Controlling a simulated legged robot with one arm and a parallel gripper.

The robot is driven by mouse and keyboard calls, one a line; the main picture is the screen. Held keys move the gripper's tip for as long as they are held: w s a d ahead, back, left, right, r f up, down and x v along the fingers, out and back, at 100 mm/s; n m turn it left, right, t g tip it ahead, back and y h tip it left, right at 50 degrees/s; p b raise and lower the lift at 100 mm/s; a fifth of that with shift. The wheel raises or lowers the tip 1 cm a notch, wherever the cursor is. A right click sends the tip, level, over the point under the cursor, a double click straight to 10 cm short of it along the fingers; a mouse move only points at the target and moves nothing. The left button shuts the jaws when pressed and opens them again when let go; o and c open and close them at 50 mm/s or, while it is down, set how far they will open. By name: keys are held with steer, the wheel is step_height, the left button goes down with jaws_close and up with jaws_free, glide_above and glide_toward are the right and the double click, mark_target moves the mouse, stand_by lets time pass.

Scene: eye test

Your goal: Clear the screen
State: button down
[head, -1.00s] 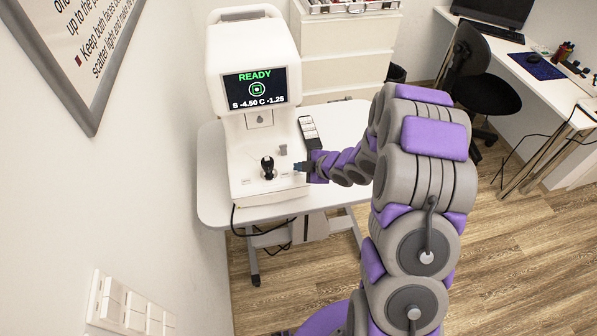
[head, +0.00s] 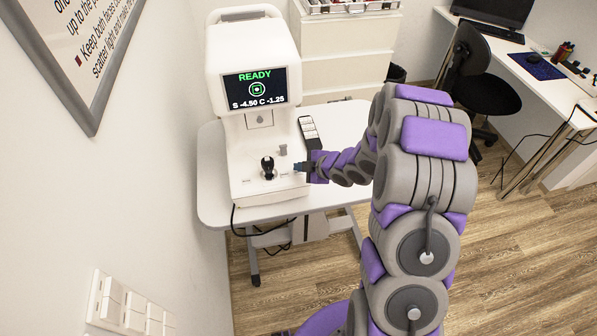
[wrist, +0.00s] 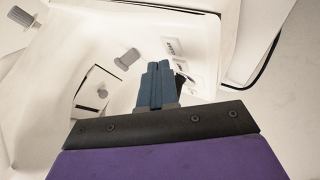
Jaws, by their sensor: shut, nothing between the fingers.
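The screen (head: 255,88) on the white eye test machine (head: 240,140) is lit and reads READY, with a green ring and "S -4.50 C -1.25" below. A black joystick (head: 268,167) and a grey knob (head: 283,150) stand on the machine's base. My gripper (head: 296,167) is at the right side of that base, right of the joystick. In the wrist view my gripper's blue fingers (wrist: 158,68) are shut together and empty. Pale labelled buttons (wrist: 173,47) lie just beyond and right of the fingertips; their labels are hard to read. I cannot tell whether the fingertips touch the machine.
The machine stands on a white table (head: 215,205) close to the left wall. A dark-sided box with white panels (head: 308,128) is behind my gripper. White drawers (head: 345,45) stand behind the table. A black chair (head: 478,85) and a desk (head: 530,70) are at the right.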

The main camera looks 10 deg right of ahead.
mark_target(302, 178)
steer(key=shift+f, duration=0.15)
steer(key=shift+f, duration=0.25)
steer(key=shift+f+b, duration=0.3)
stand_by(0.9)
stand_by(0.3)
steer(key=shift+r+p, duration=0.65)
steer(key=shift+r, duration=0.1)
steer(key=r+p, duration=0.2)
steer(key=r, duration=0.1)
steer(key=r+p, duration=0.1)
steer(key=r, duration=0.1)
steer(key=shift+s+p, duration=0.35)
steer(key=shift+p, duration=0.05)
stand_by(0.5)
